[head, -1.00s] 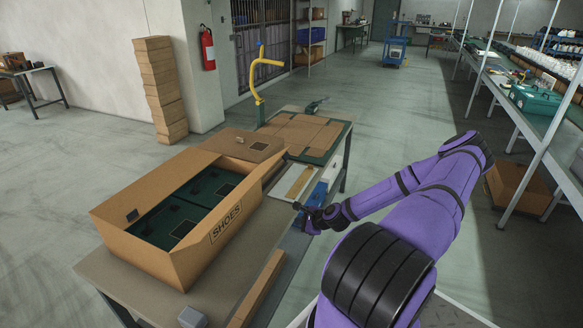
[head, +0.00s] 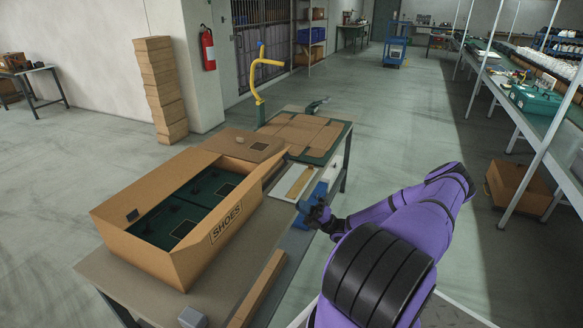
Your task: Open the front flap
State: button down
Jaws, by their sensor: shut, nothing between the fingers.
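A long cardboard box (head: 168,262) stands on the near table with its top open. Green panels with dark square patches (head: 192,205) show inside it. The side wall marked SHOES (head: 227,222) faces right, and a pointed cardboard edge sticks up at its far end. A brown panel (head: 241,145) lies out flat at the far end of the box. Which part is the front flap I cannot tell for sure. My gripper (head: 302,208) is to the right of the box, apart from it, near the table's right edge. It is small and dark here, shut and empty.
A cardboard strip (head: 257,290) lies along the near table's right side, with a grey block (head: 192,318) at its front. Flat cardboard (head: 303,131) lies on the table behind, near a yellow curved post (head: 256,80).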

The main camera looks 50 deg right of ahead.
jog(key=d+r+m+t+h, duration=0.2)
jog(key=d+m+t+h, duration=0.3)
jog(key=m+t, duration=0.1)
send_near(284, 154)
jog(key=w+r, duration=0.1)
jog(key=w, duration=0.2)
jog(key=w+r, duration=0.1)
jog(key=shift+w+a+r, duration=0.2)
jog(key=shift+r, duration=0.15)
jog(key=shift+w+a+r+g+h, duration=0.15)
jog(key=shift+w+r+g, duration=0.15)
jog(key=shift+r, duration=0.25)
jog(key=shift+w+a+r+g+h, duration=0.1)
jog(key=shift+w+r+g+h, duration=0.15)
jog(key=shift+r, duration=0.25)
jog(key=shift+w+a+r+g, duration=0.1)
jog(key=shift+w+r+g, duration=0.25)
jog(key=shift+r+g, duration=0.2)
jog(key=shift+w+a+r+g, duration=0.1)
jog(key=shift+w+r+g, duration=0.3)
jog(key=shift+r, duration=0.25)
jog(key=shift+s+f, duration=0.15)
jog(key=shift+s, duration=0.05)
jog(key=v, duration=1.3)
jog(key=shift+s, duration=0.3)
jog(key=shift+n, duration=0.3)
